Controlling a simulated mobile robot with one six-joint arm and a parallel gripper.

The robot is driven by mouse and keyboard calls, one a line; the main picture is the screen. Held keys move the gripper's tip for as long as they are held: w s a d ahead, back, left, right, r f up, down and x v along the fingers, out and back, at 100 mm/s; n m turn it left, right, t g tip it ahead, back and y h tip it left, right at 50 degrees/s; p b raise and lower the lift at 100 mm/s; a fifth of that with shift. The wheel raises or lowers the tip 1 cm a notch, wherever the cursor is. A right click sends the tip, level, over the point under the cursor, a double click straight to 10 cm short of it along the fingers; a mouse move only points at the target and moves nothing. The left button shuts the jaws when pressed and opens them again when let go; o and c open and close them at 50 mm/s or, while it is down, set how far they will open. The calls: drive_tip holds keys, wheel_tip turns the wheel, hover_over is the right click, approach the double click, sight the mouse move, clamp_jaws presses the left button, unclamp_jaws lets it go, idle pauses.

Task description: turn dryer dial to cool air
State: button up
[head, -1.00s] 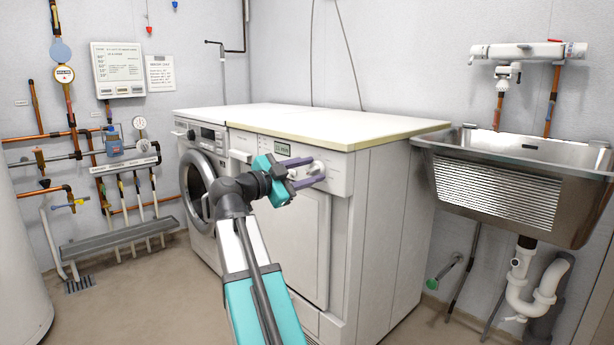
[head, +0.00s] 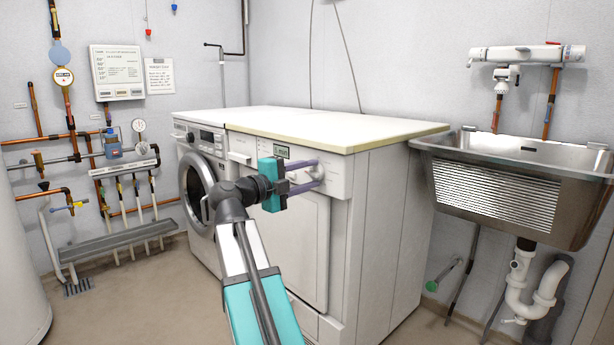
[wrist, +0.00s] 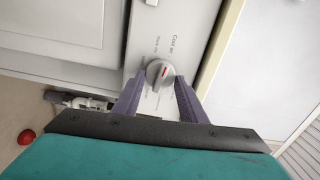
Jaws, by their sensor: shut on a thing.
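The white dryer (head: 297,235) stands beside the washing machine, with its dial (head: 317,171) at the right end of the front panel. The wrist view also shows my gripper (wrist: 159,80) there. The fingers partly hide the panel around the knob.
A pale worktop (head: 330,130) with a yellowish edge lies above the dryer. The washing machine (head: 200,180) is on the left. A steel basin (head: 515,185) hangs on the wall at right. Pipes and a wall drain channel (head: 115,240) are at far left. The floor in front is clear.

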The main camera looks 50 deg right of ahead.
drive_tip(key=shift+w+r, duration=0.1)
idle(0.3)
drive_tip(key=o, duration=1.1)
drive_tip(key=shift+c, duration=0.2)
drive_tip(key=shift+a, duration=0.1)
drive_tip(key=a+p, duration=0.5)
drive_tip(key=a, duration=0.8)
drive_tip(key=shift+w+a, duration=0.25)
drive_tip(key=shift+w, duration=0.2)
